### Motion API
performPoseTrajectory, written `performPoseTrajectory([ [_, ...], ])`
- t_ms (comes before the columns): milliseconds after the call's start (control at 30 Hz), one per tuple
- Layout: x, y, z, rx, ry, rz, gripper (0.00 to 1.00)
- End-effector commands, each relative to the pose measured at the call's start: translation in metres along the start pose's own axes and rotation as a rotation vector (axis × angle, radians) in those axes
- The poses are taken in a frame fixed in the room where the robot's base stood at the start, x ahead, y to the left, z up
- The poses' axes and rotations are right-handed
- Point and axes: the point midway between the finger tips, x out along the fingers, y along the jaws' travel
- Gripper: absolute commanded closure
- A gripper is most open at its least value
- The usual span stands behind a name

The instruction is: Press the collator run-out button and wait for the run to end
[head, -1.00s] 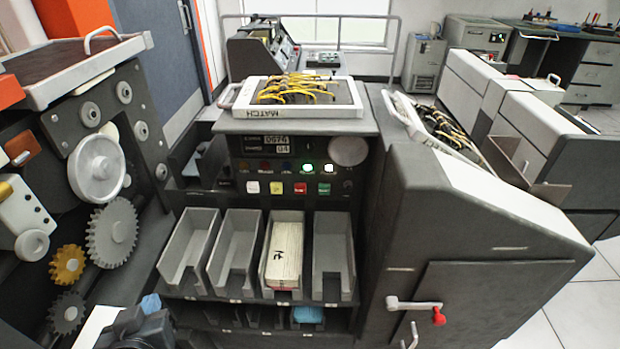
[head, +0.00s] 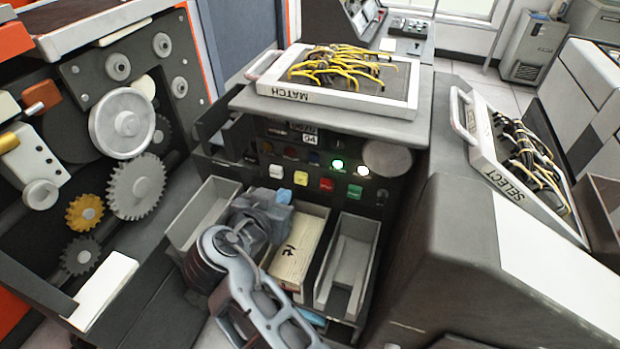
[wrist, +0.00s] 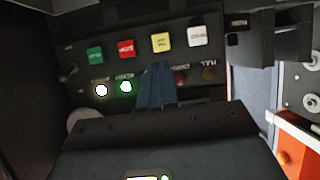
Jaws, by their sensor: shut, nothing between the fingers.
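The collator's dark panel holds a row of square buttons: white (head: 276,171), yellow (head: 300,178), red (head: 327,184) and green (head: 354,191). Their labels are too small to read, so I cannot tell which is run-out. The wrist view shows the row reversed: green (wrist: 95,53), red (wrist: 127,48), yellow (wrist: 162,42), white (wrist: 198,35). A green lamp (head: 338,163) and a white lamp (head: 364,170) are lit. My gripper (head: 284,197) is in front of the panel, below the buttons. Its blue fingers (wrist: 157,70) are shut and empty, appearing near the yellow button; contact is not visible.
Card pockets stand below the panel; one holds a card stack (head: 298,250), and the right pocket (head: 347,262) is empty. A MATCH plugboard (head: 345,98) sits above, a SELECT plugboard (head: 482,140) at right. Gears (head: 135,186) are at left.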

Motion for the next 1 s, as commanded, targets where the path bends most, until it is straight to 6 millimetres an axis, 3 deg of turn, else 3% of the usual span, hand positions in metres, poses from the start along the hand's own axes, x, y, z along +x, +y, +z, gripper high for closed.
performPoseTrajectory([
  [500, 0.069, 0.001, 0.004, 0.002, 0.001, 0.001, 1.00],
  [1000, 0.082, 0.001, 0.000, 0.001, -0.001, 0.000, 1.00],
])
